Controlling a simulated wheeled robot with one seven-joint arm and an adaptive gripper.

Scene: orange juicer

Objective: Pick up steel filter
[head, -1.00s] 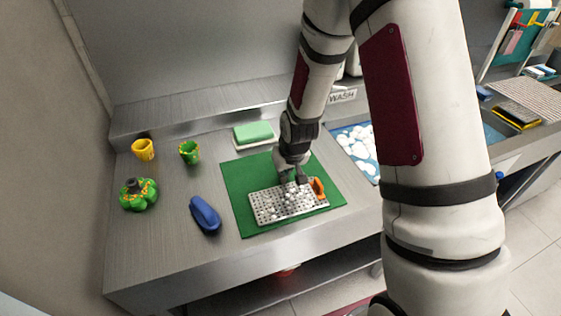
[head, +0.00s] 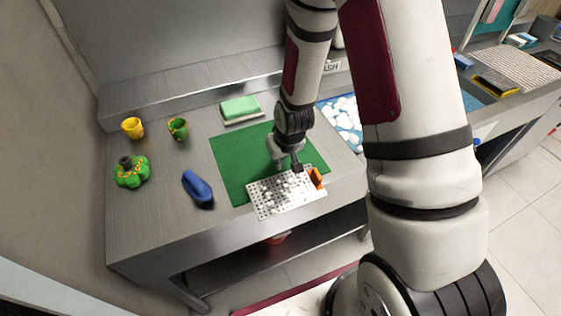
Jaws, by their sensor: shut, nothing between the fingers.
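The steel filter (head: 272,201) is a flat perforated metal plate with whitish bits on it and an orange part (head: 317,178) at its right end. It lies over the front edge of the green mat (head: 233,158), close to the counter's front edge. I cannot tell whether it rests there, overhangs or tilts. My gripper (head: 290,166) points down at the back edge of the filter, left of the orange part. It looks shut with nothing held. Whether its fingertips touch the filter is unclear.
Left of the mat are a blue object (head: 198,188), a green cup (head: 178,129), a yellow cup (head: 133,128) and a green lobed object (head: 131,171). A green sponge-like block (head: 240,110) sits behind the mat. My arm fills the right side. The front-left counter is clear.

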